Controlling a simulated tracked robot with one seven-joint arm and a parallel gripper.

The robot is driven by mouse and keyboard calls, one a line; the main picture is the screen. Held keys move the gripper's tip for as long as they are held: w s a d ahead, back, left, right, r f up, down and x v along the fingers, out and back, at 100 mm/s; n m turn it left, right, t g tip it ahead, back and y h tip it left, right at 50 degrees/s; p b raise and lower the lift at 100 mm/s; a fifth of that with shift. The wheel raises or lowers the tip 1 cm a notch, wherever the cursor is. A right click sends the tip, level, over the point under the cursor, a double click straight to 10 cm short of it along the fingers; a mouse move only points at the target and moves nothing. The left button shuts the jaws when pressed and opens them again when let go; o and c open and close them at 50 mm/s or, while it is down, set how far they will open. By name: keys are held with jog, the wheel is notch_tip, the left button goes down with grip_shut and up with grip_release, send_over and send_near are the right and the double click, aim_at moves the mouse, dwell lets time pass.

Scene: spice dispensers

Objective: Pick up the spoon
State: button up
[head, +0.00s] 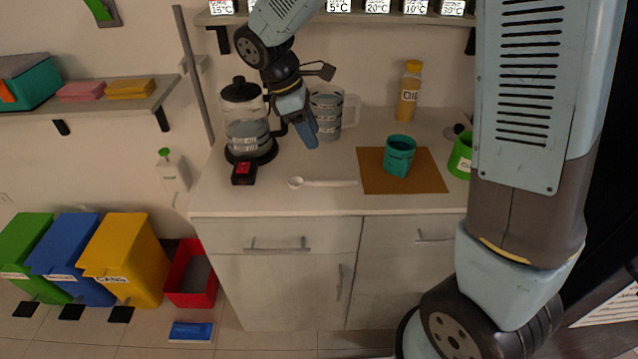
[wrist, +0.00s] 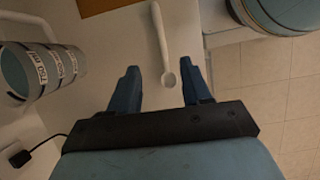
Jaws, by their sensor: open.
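A white spoon (head: 322,183) lies flat on the counter near its front edge, with its bowl at the left and its handle pointing right. My gripper (head: 309,136) is above the counter, behind the spoon in the head view. In the wrist view the spoon (wrist: 161,43) lies beyond the fingers, its bowl showing between the two blue fingertips. My gripper (wrist: 160,70) is open and empty there, with the spoon apart from both fingers.
A kettle (head: 245,125) stands left of my gripper. A measuring jug (head: 327,112) stands behind it. A brown mat (head: 430,178) bears a teal cup (head: 399,156) at the right. An oil bottle (head: 410,90) stands at the back.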

send_over(329, 180)
jog(key=a, duration=0.2)
notch_tip(329, 180, down, 8)
jog(key=shift+s+f, duration=0.1)
jog(key=shift+f, duration=0.15)
jog(key=shift+a+x, duration=0.15)
jog(key=shift+x, duration=1.15)
jog(key=shift+a+x, duration=0.15)
jog(key=shift+x, duration=1.2)
jog(key=shift+f, duration=0.1)
jog(key=shift+c, duration=0.2)
grip_shut()
